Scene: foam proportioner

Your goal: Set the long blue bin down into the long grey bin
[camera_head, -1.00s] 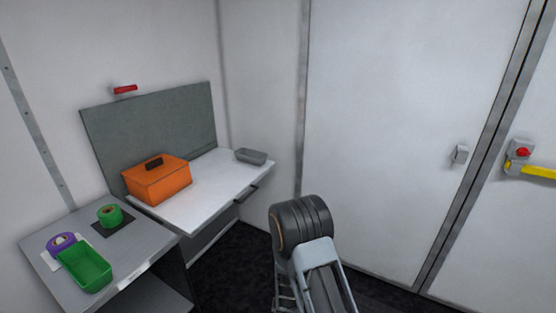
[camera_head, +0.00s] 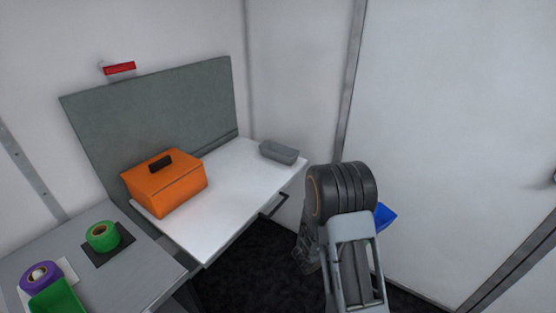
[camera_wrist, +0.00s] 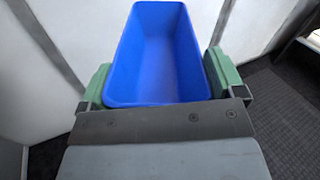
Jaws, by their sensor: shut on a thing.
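The long blue bin (camera_wrist: 158,55) is empty and fills the middle of the wrist view. My gripper (camera_wrist: 158,88) is shut on it, with a green finger against each long side. In the head view, only a corner of the blue bin (camera_head: 385,216) shows to the right of my arm, which hides the rest of it and the gripper. The long grey bin (camera_head: 279,152) looks empty and sits at the far right corner of the white table. The blue bin is apart from it, off the table to the right and nearer to me.
An orange toolbox (camera_head: 165,185) stands on the left of the white table (camera_head: 232,190). A grey table (camera_head: 120,262) at left holds a green tape roll (camera_head: 103,236), a purple roll (camera_head: 40,276) and a green bin (camera_head: 58,298). The white table's middle is clear.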

